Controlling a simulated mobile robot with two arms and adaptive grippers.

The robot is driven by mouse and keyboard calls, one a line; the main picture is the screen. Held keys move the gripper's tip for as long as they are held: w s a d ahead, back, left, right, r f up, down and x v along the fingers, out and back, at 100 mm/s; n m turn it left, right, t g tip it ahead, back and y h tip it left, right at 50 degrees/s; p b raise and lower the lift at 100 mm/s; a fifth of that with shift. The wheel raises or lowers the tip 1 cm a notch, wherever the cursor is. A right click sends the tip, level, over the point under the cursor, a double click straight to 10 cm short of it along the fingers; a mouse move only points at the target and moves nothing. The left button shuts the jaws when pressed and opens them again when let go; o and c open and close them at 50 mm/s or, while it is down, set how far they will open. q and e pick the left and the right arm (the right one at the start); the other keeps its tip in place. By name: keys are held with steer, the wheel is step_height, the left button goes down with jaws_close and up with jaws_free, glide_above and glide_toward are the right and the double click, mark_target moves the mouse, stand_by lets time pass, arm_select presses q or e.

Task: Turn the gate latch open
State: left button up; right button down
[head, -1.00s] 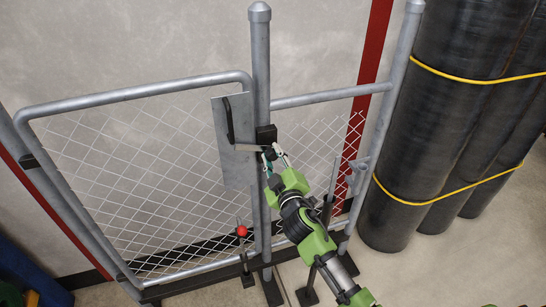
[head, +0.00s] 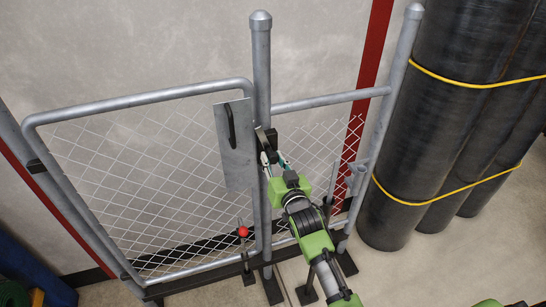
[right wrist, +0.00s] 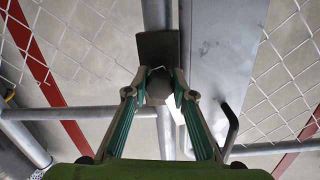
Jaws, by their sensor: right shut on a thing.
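The gate latch is a small dark block (head: 270,137) on the middle post (head: 261,70), beside a grey metal plate (head: 235,145) with a black pull handle (head: 231,124) on the gate. My right gripper (head: 268,158) is at the latch, just right of the post. In the right wrist view its fingers (right wrist: 158,85) are closed around a dark latch part (right wrist: 158,86), in front of a brownish plate (right wrist: 158,50). The fingers hide part of the latch, so its exact angle is hard to tell. My left gripper is not in view.
The mesh gate frame (head: 140,95) stands to the left. A lever with a red knob (head: 242,231) rises below the plate. Dark rolls with yellow straps (head: 450,120) stand at the right. Bare floor (head: 400,275) lies in front of them.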

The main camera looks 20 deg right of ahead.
steer(key=shift+m+y+p, duration=0.3)
steer(key=shift+m+p, duration=0.15)
steer(key=shift+m, duration=1.15)
steer(key=c, duration=1.7)
jaws_free()
steer(key=shift+s, duration=0.15)
steer(key=s+r, duration=0.1)
steer(key=s, duration=1)
steer(key=shift+s+d, duration=0.2)
steer(key=shift+s, duration=0.2)
